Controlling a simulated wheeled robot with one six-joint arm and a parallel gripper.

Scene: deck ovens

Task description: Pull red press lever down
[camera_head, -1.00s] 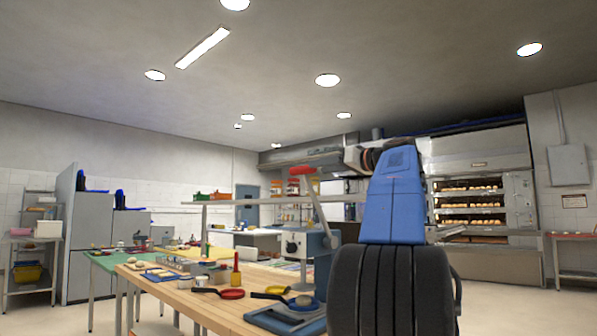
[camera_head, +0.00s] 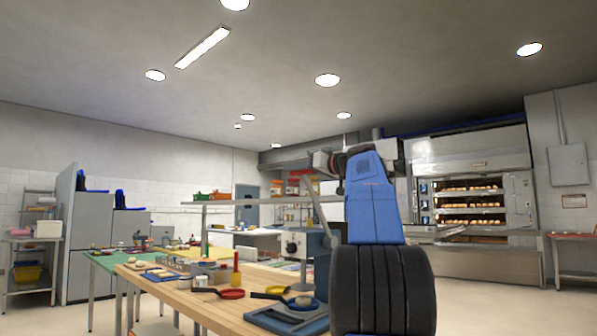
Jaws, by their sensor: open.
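The press (camera_head: 294,243) stands on the wooden worktable, a grey and blue body with a round dial on its front. Its lever (camera_head: 315,205) is a grey bar that rises from the press and leans up to the left. The lever's red knob does not show now; my gripper appears to cover the top of the bar. My gripper (camera_head: 306,160) is at the top end of the lever, seen from behind and small. Its jaws are open. I cannot tell whether they touch the knob.
Jars on a shelf stand behind the lever. The deck oven (camera_head: 471,210) is at the right, with open floor before it.

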